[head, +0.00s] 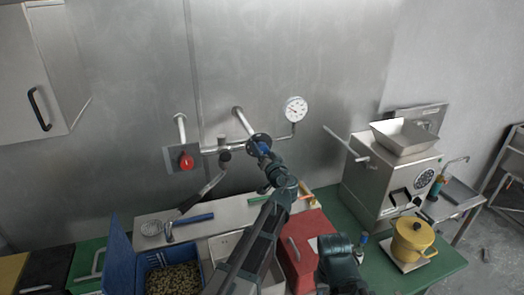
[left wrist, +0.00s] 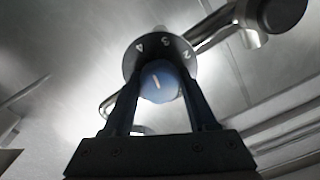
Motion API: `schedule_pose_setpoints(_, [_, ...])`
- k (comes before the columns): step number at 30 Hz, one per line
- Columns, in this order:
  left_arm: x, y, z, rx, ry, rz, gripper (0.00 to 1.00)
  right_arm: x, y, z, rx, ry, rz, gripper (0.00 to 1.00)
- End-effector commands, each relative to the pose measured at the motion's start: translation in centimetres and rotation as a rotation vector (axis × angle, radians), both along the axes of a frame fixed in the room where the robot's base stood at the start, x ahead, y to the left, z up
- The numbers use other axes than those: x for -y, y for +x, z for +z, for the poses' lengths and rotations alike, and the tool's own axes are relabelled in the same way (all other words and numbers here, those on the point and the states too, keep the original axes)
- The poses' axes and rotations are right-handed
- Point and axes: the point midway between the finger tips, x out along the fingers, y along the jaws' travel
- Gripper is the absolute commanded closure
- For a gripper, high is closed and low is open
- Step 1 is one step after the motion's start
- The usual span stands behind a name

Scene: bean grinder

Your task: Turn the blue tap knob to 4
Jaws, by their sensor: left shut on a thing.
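The blue tap knob (left wrist: 160,85) sits in the middle of a dark dial (left wrist: 127,66) on the wall pipework. White figures 4, 3 and 2 show along the dial's upper rim, from left to right. My left gripper (left wrist: 160,102) is shut on the knob, one dark finger on each side. In the head view my left gripper (head: 264,156) reaches up to the dial (head: 259,143), and the knob is mostly hidden.
A red knob (head: 186,162) is on the wall to the left, and a pressure gauge (head: 295,109) is to the right. Below are a blue crate of beans (head: 121,262), a red box (head: 307,240), a yellow pot (head: 412,238) and a steel grinder (head: 372,185) on the green counter.

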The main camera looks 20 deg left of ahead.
Motion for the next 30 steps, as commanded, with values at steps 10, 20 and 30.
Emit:
schedule_pose_setpoints(10, [0.01, -0.23, -0.18, 0.003, -0.013, 0.002, 0.98, 0.00, 0.00, -0.09, 0.000, 0.000, 0.000, 0.53])
schedule_pose_setpoints(20, [0.00, -0.13, -0.12, 0.003, -0.010, 0.001, 0.12, 0.00, 0.00, -0.06, 0.000, 0.000, 0.000, 0.53])
schedule_pose_setpoints(30, [0.44, -0.78, -0.05, 0.003, -0.007, 0.000, 0.12, 0.00, 0.00, -0.02, 0.000, 0.000, 0.000, 0.53])
